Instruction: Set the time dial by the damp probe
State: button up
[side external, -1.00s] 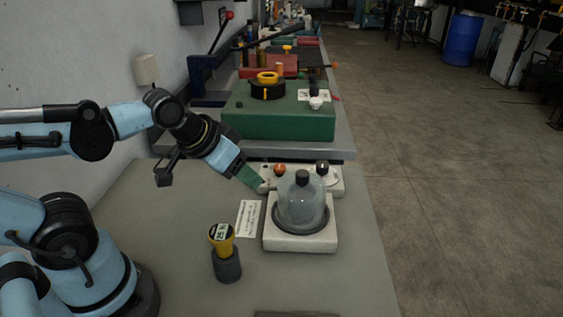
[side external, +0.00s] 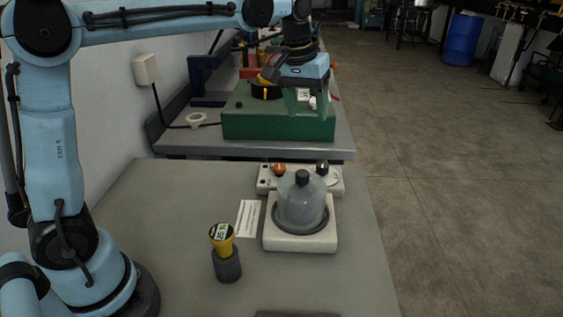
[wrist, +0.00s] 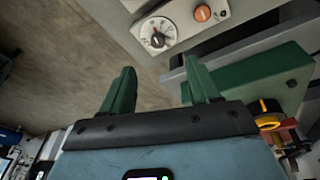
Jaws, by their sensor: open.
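The damp probe (side external: 222,236) has a yellow head with a small display, too small to read surely, and stands upright in a dark grey holder (side external: 228,266). A pale control box (side external: 267,188) behind the glass jar carries a black-pointer dial on a white scale (side external: 324,174), likely the time dial, and an orange knob (side external: 279,169). The wrist view shows the dial (wrist: 157,33) and orange knob (wrist: 202,13) beyond the fingertips. My gripper (side external: 307,108) is raised, its green fingers apart and empty. The gripper (wrist: 160,75) touches neither knob.
A clear glass jar (side external: 300,206) with a black top sits on a white base (side external: 300,243) in front of the control box. A paper card (side external: 248,218) lies left of it. A green box (side external: 270,127) stands on the bench behind.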

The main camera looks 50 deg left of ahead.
jog(key=n+g, duration=0.2)
send_over(323, 164)
notch_tip(323, 164, down, 4)
jog(key=shift+g, duration=0.3)
notch_tip(323, 164, down, 13)
jog(key=shift+a+r, duration=0.1)
jog(key=shift+r, duration=0.05)
jog(key=c, duration=1)
jog(key=shift+c, duration=0.2)
